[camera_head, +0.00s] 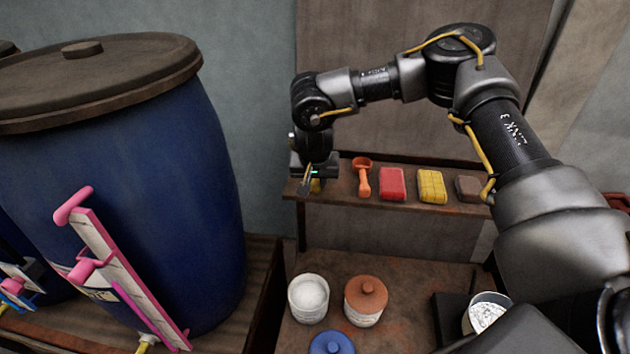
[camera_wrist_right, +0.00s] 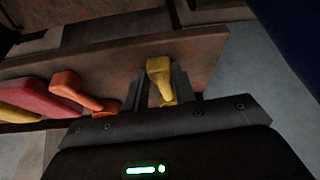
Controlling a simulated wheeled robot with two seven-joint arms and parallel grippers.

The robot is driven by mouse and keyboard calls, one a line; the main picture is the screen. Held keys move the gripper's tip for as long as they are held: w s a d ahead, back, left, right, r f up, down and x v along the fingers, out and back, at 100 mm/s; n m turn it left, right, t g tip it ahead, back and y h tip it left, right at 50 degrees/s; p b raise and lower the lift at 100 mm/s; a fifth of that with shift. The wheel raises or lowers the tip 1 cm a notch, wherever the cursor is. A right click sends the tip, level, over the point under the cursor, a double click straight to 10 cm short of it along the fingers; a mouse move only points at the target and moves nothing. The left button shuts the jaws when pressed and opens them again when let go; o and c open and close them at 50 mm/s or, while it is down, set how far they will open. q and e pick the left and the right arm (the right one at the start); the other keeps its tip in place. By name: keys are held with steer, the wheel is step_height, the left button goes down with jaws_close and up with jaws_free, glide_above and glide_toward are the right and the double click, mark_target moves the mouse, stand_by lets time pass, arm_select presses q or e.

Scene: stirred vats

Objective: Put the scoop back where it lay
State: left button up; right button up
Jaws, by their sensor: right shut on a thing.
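My right gripper (camera_head: 308,184) is at the left end of the narrow wooden shelf (camera_head: 338,196). It is shut on a yellow scoop (camera_wrist_right: 159,70), which shows between its fingers in the right wrist view and is mostly hidden in the head view. The scoop is over the shelf's end; I cannot tell whether it touches the board. An orange scoop (camera_head: 363,178) lies on the shelf just right of the gripper and also shows in the right wrist view (camera_wrist_right: 78,92). My left gripper is not in view.
Red (camera_head: 392,183), yellow (camera_head: 432,187) and brown (camera_head: 468,189) blocks lie farther right on the shelf. Below stand an open white jar (camera_head: 308,308), a jar with an orange lid (camera_head: 365,312) and a blue lid (camera_head: 332,343). A large blue vat (camera_head: 170,190) stands left.

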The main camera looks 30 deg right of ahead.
steer(key=o, duration=0.9)
steer(key=shift+s+r, duration=0.1)
steer(key=shift+r, duration=0.05)
steer(key=b+v, duration=0.3)
steer(key=v, duration=0.7)
steer(key=shift+a+r+b, duration=0.1)
steer(key=shift+r+b, duration=0.1)
steer(key=shift+b, duration=0.1)
steer(key=shift+a+f, duration=0.1)
